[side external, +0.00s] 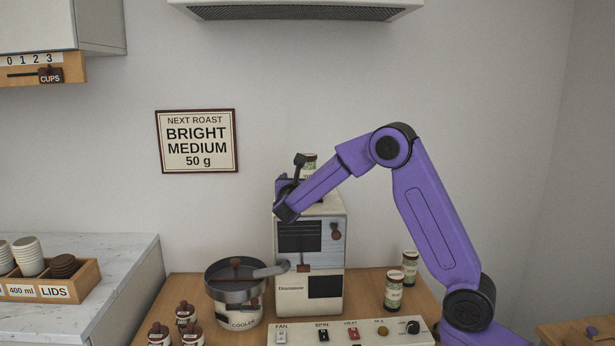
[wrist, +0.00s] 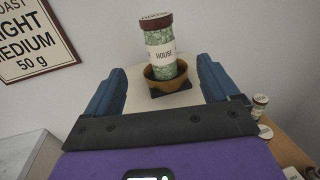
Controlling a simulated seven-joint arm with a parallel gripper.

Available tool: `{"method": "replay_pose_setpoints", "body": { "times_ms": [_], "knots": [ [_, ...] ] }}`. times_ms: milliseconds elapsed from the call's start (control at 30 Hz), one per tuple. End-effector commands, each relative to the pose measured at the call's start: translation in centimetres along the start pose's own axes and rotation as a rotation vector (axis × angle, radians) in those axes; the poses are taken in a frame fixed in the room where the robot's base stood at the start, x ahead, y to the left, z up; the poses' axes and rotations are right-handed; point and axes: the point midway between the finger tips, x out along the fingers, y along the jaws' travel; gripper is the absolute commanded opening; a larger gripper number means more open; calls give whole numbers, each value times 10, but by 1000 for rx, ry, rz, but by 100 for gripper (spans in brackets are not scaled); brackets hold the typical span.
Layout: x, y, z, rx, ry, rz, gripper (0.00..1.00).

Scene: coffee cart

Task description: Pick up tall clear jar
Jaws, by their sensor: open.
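A tall clear jar (wrist: 160,47) with green beans, a dark red-brown lid and a HOUSE label stands in a brown bowl (wrist: 148,74) in the wrist view. In the side external view the jar (side external: 310,160) shows on top of the white roaster machine (side external: 335,260), partly hidden by my arm. My gripper (wrist: 161,68) is open, with its blue fingers to the left and right of the jar and bowl. No contact with the jar is visible. In the side external view my gripper (side external: 286,186) is at the machine's top, partly hidden behind my wrist.
Two similar green-filled jars (side external: 394,290) (side external: 410,266) stand right of the machine. A round metal cooler (side external: 235,312) and several small lidded jars (side external: 186,314) are to its left. A control panel (side external: 300,335) is in front. A hood (side external: 295,10) hangs above.

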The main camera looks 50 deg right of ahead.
Motion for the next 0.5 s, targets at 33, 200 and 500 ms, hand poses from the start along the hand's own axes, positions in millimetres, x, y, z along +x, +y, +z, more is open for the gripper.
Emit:
{"method": "replay_pose_setpoints", "body": {
  "times_ms": [33,200,500],
  "knots": [
    [10,-1,0,2,0,-5,88],
    [42,-2,-1,3,2,-5,88],
    [94,-1,-1,3,2,-3,88]
  ]
}}
